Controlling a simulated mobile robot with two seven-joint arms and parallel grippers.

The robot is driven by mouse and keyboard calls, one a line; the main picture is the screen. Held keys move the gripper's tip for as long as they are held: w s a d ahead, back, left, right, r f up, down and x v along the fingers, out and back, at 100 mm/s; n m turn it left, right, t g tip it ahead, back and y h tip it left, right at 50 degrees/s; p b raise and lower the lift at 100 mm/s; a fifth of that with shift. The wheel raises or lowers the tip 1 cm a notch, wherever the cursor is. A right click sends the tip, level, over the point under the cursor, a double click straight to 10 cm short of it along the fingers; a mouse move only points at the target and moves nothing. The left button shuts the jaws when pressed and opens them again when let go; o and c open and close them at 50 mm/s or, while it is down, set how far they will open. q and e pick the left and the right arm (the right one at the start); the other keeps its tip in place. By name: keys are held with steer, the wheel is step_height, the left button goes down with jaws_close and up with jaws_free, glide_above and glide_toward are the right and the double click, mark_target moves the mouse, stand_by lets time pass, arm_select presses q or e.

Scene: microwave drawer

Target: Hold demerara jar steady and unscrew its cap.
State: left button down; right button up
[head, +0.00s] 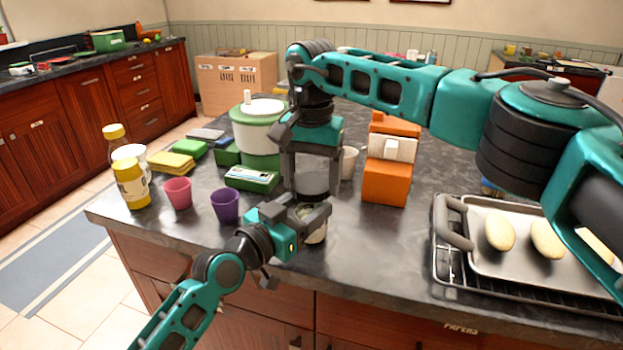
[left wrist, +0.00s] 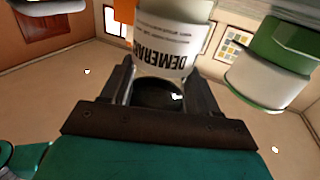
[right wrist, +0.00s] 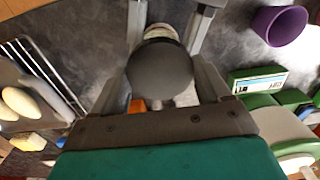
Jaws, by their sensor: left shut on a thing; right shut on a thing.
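The demerara jar (head: 316,235) is low in the middle of the head view, at the counter's front, mostly hidden by my grippers. Its white label reads upside down in the left wrist view (left wrist: 165,50). My left gripper (head: 308,215) comes in from the front left and is shut on the jar's body. My right gripper (head: 312,190) points down from above, shut on the grey round cap (right wrist: 161,72). The cap shows between its fingers in the head view (head: 312,177). I cannot tell whether the cap still touches the jar.
A purple cup (head: 225,205) and a pink cup (head: 178,192) stand to the left. An orange box (head: 385,182) stands to the right behind. A baking tray (head: 480,255) with pale loaves lies at the right. A green-and-white pot (head: 258,130) stands behind left.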

mark_target(312, 183)
steer(key=shift+r, duration=0.6)
steer(key=shift+r, duration=2)
arm_select(q)
steer(key=shift+c, duration=0.9)
jaws_free()
